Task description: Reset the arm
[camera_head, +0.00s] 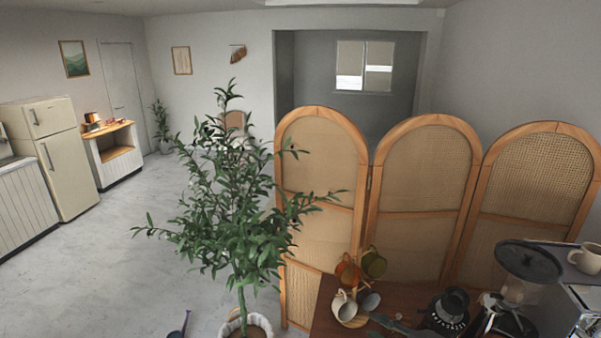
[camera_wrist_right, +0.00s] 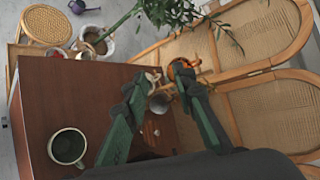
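My right gripper (camera_head: 393,323) shows at the bottom edge of the head view, low over the brown cart top (camera_head: 327,312). In the right wrist view its two green fingers (camera_wrist_right: 167,80) are spread apart, with nothing held between them. A mug holder with an orange mug (camera_head: 347,272), a green mug (camera_head: 374,263), a white mug (camera_head: 344,305) and a grey mug (camera_head: 370,301) stands just beyond the gripper. In the wrist view the orange mug (camera_wrist_right: 183,68) appears near the fingertips; I cannot tell whether they touch. My left gripper is not in view.
A black grinder (camera_head: 450,311), a round dark lid (camera_head: 529,261) and a white cup (camera_head: 586,258) are at right. A potted tree (camera_head: 240,230) and rattan screen (camera_head: 420,190) border the cart.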

